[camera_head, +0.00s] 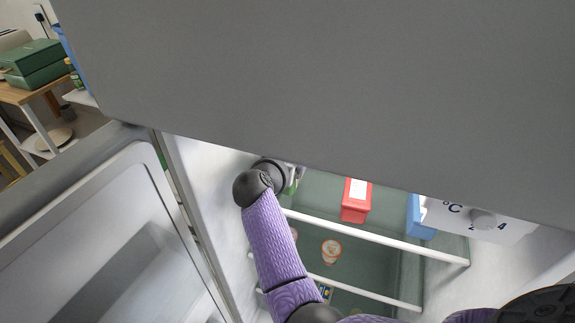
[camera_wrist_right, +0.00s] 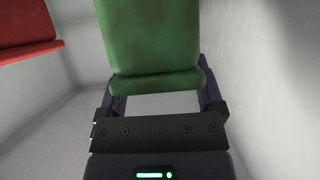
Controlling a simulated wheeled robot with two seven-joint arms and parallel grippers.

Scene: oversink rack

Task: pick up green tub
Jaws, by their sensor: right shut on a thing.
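The green tub (camera_wrist_right: 155,45) fills the upper middle of the right wrist view, between the two fingers of my right gripper (camera_wrist_right: 163,92). My right gripper is shut on its near end. In the head view my purple right arm reaches into the open fridge. Its gripper (camera_head: 292,174) is at the upper left of the inside, mostly hidden behind the wrist and the grey panel above. Only a sliver of the green tub (camera_head: 291,187) shows there. My left gripper is not in view.
A red box (camera_head: 356,200) stands on the shelf to the right, and it also shows in the right wrist view (camera_wrist_right: 25,30). A blue box (camera_head: 418,217) is further right. White shelf edges (camera_head: 375,237) cross the inside. The white side wall (camera_wrist_right: 245,60) is close to the tub.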

